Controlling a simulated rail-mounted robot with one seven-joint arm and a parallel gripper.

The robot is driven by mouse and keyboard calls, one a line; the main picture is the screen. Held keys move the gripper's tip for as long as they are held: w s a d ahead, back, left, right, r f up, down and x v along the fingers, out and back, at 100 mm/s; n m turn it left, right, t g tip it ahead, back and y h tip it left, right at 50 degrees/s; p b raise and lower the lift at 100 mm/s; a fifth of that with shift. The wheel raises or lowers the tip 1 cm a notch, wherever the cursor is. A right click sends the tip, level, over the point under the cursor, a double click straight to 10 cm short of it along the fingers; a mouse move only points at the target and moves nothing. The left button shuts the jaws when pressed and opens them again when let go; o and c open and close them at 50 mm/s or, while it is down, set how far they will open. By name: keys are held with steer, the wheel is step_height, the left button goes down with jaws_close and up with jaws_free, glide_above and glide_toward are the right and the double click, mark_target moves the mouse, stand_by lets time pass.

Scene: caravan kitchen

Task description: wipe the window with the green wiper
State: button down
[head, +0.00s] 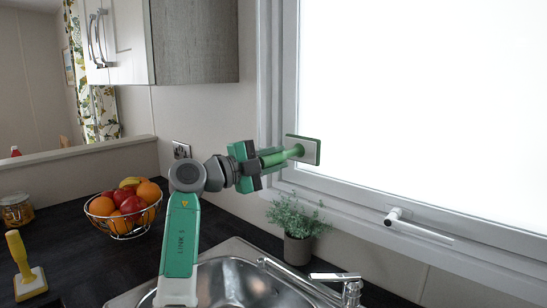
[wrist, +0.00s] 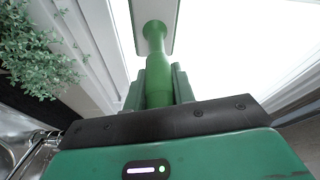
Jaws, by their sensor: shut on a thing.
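The green wiper (head: 303,149) has a flat rectangular head with a pale pad and a green handle. My gripper (head: 262,160) is shut on its handle and holds it up at the lower left corner of the window (head: 420,95). In the wrist view the wiper's handle (wrist: 158,80) stands between my gripper's fingers (wrist: 158,88), with the head beyond it against the bright glass. I cannot tell whether the pad touches the window.
A potted plant (head: 297,222) stands below the wiper by the sink (head: 235,285). A tap (head: 350,290) and a window handle (head: 395,216) are at the right. A fruit bowl (head: 125,212), a jar (head: 16,210) and a yellow-handled wiper (head: 22,262) are on the dark counter at left.

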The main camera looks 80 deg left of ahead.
mark_target(285, 156)
steer(key=p+x, duration=0.2)
steer(key=x, duration=0.1)
steer(key=shift+s+a+f, duration=0.15)
steer(key=shift+a+f, duration=0.05)
steer(key=shift+a, duration=0.05)
steer(key=w+d+p, duration=1.8)
steer(key=w+d, duration=1.5)
steer(key=d, duration=0.4)
steer(key=shift+s+d+r+p, duration=0.1)
steer(key=shift+s+d+p, duration=0.65)
steer(key=shift+s+d, duration=1)
steer(key=shift+a, duration=0.15)
